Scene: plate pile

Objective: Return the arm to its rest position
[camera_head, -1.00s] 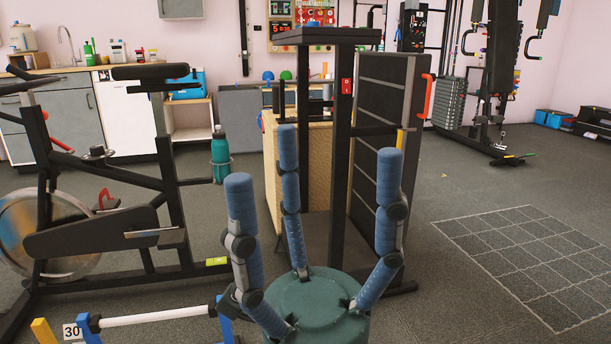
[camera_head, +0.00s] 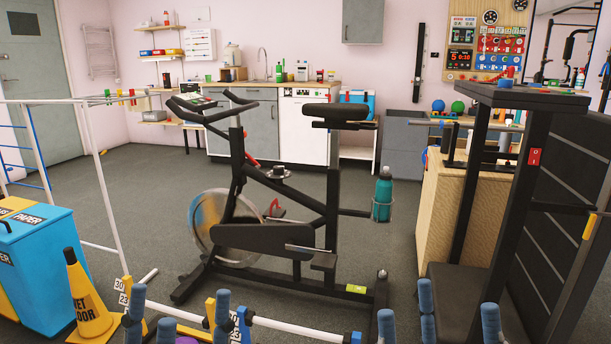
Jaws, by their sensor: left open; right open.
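My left gripper (camera_head: 176,312) shows at the bottom edge, left of centre. Its blue padded fingers point up and stand apart, with a bit of purple between them at the edge. My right gripper (camera_head: 434,315) shows at the bottom edge, right of centre, with its blue fingers spread and nothing between them. Both are open and empty. The rest of both arms is below the picture.
An exercise bike (camera_head: 270,240) stands ahead. A white low bar (camera_head: 290,326) lies near my grippers. A yellow cone (camera_head: 88,300) and blue bin (camera_head: 38,262) are at left. A black rack (camera_head: 535,100) stands at right. Grey floor (camera_head: 150,190) is open at left.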

